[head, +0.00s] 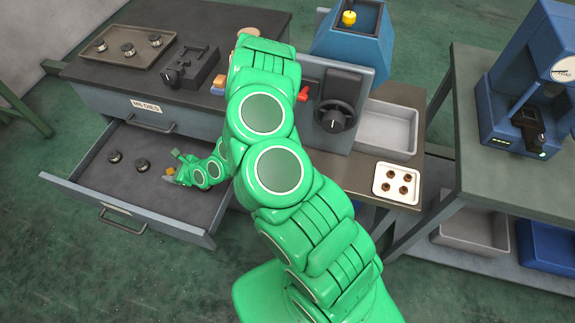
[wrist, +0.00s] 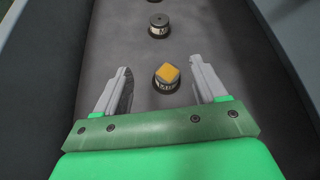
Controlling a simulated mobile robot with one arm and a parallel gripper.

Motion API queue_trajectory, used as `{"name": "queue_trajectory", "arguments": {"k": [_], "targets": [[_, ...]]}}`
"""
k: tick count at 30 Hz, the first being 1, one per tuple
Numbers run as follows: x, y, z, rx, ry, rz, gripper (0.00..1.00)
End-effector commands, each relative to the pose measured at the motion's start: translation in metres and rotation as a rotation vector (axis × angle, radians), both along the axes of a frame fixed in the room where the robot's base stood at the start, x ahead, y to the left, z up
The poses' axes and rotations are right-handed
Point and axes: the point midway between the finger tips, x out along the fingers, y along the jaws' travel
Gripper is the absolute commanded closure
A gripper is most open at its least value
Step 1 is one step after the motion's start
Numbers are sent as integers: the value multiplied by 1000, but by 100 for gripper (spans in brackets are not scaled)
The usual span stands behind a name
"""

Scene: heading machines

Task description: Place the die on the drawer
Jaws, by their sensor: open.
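The open drawer (head: 85,181) labelled "M6 DIES" pulls out from the dark bench. A round die (wrist: 165,87) with a yellow-orange top piece (wrist: 169,73) stands on the drawer floor; the head view shows the yellow piece (head: 170,171) beside my gripper (head: 175,175). My gripper (wrist: 160,66) is low in the drawer, open, with one finger on each side of that die. The die looks apart from both fingers. Two other dark dies (head: 115,156) (head: 142,165) stand in the drawer; one of them shows in the wrist view (wrist: 159,26).
A tray (head: 118,46) with several dies lies on the bench top. A white tray with several holes (head: 396,183) and a grey bin (head: 386,130) are to the right. The drawer's front left is bare.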

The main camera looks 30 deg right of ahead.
Motion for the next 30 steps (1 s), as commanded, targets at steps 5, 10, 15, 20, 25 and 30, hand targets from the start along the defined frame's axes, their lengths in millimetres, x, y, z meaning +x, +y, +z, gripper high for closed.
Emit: {"name": "queue_trajectory", "arguments": {"k": [5,10,15,20,25,30], "targets": [[2,5,31,-150,-43,139,29],[-2,3,57,-295,-80,273,29],[-9,-4,84,-438,-116,408,29],[-18,-15,110,-568,-148,534,29],[-32,-31,137,-703,-177,671,29],[-47,-50,166,-827,-201,804,29]]}}
